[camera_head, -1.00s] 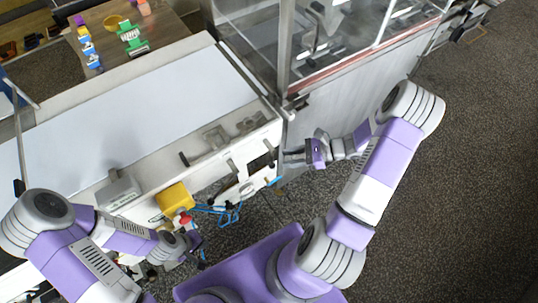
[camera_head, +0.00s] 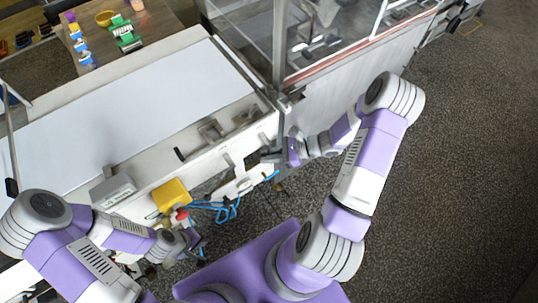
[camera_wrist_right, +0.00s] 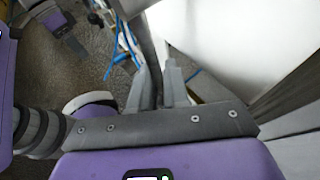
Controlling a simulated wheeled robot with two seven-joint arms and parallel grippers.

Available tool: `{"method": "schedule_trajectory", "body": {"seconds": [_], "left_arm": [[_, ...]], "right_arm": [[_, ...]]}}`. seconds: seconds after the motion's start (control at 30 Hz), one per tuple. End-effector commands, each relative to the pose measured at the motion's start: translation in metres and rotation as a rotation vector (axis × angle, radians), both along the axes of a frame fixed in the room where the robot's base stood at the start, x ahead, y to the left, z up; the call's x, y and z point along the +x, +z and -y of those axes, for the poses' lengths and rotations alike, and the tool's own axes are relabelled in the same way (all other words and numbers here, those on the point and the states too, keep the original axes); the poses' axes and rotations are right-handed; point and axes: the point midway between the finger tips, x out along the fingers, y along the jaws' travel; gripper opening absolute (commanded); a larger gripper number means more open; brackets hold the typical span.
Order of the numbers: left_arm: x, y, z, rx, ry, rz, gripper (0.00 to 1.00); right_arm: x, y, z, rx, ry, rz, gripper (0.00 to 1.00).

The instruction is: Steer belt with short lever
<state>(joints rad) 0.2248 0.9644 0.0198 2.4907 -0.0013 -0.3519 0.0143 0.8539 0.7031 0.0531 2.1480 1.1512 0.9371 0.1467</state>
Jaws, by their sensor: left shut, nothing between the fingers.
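The white belt (camera_head: 120,115) lies flat on the machine at left in the head view. A short lever (camera_head: 229,160) stands out from its front side, near the right end. A dark bar (camera_wrist_right: 150,50), which may be this lever, runs between my right fingers in the right wrist view. My right gripper (camera_head: 272,154) is at the machine's front corner, just right of the lever. Its fingers (camera_wrist_right: 154,85) are apart; contact with the bar cannot be told. My left gripper (camera_head: 198,245) is shut and empty, low in front of the machine, below the yellow box.
A yellow box (camera_head: 172,195) with a red button (camera_head: 181,215) and blue hoses (camera_head: 225,210) are on the machine's front. A glazed metal cabinet (camera_head: 335,105) stands right of the belt. Open floor (camera_head: 460,150) lies on the right.

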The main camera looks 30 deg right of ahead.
Motion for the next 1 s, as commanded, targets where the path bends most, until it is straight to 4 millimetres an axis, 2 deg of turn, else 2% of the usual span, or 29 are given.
{"method": "schedule_trajectory", "body": {"seconds": [0.33, 0.6, 0.9, 0.93, 1.0], "left_arm": [[0.000, 0.000, 0.000, 0.000, 0.000, 0.000, 0.00], [0.000, -0.003, 0.000, 0.000, 0.000, 0.000, 0.00], [0.000, -0.003, 0.000, 0.000, 0.000, 0.000, 0.00], [0.000, -0.003, 0.000, 0.000, 0.000, 0.000, 0.00], [0.000, -0.003, 0.000, 0.000, 0.000, 0.000, 0.00]], "right_arm": [[0.000, 0.000, 0.000, 0.003, 0.000, -0.001, 0.00], [-0.001, 0.000, -0.013, 0.164, 0.000, -0.014, 0.00], [-0.001, 0.001, -0.014, 0.174, 0.000, -0.014, 0.00], [-0.001, 0.001, -0.014, 0.174, 0.000, -0.014, 0.19], [-0.001, 0.001, -0.014, 0.174, 0.000, -0.014, 0.30]]}}
